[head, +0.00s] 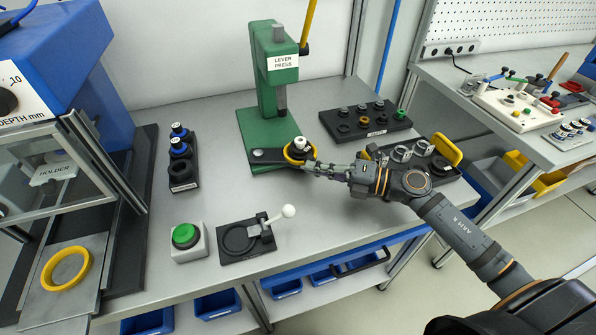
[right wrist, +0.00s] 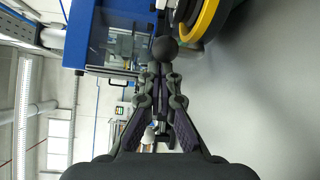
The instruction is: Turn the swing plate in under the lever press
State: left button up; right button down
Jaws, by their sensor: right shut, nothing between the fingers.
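The green lever press (head: 268,85) stands at the back of the bench with its yellow lever raised. The dark swing plate (head: 266,157) reaches right from the press base, its outer end out to the side of the ram. A yellow ring (head: 288,156) with a white and dark part inside sits on that end; the ring also shows in the right wrist view (right wrist: 208,20). My right gripper (head: 308,166) is shut and empty beside the ring's near right side. In the right wrist view a black ball knob (right wrist: 165,48) is just beyond the fingertips; contact is unclear. My left gripper is not in view.
Racks of dark rings (head: 366,127) stand right of the press. A green button box (head: 188,242) and a small fixture with a white-knobbed handle (head: 237,240) are in front. A blue machine (head: 75,60) stands left.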

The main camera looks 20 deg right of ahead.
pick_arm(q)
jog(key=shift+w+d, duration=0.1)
pick_arm(e)
notch_tip(320, 180, up, 9)
jog(key=shift+r, duration=0.1)
dwell(0.3)
